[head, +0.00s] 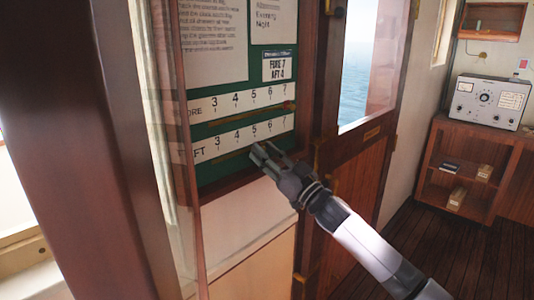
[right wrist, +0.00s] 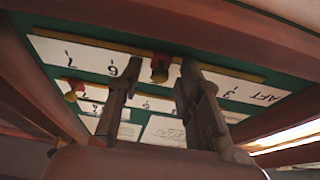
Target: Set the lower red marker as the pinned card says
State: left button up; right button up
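The pinned card (head: 278,66) on the green board reads "FORE 7 AFT 4". The upper scale (head: 245,104) has its red marker (head: 290,105) near 7; it also shows in the right wrist view (right wrist: 71,96). The lower scale (head: 235,138) is marked AFT, 3 to 7. The lower red marker (right wrist: 160,68) sits on its brass rail, seemingly around 5, and covers part of the scale. My right gripper (head: 265,150) is at the lower rail and hides the marker in the head view. Its open fingers (right wrist: 162,72) stand either side of the marker, with visible gaps.
The board has a wooden frame (head: 318,85), with a ledge along its bottom. A wooden door (head: 362,180) with a window is to the right. A shelf unit with a radio set (head: 490,103) stands farther right. The floor (head: 440,225) before it is clear.

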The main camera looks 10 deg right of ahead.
grip_shut()
dwell(0.7)
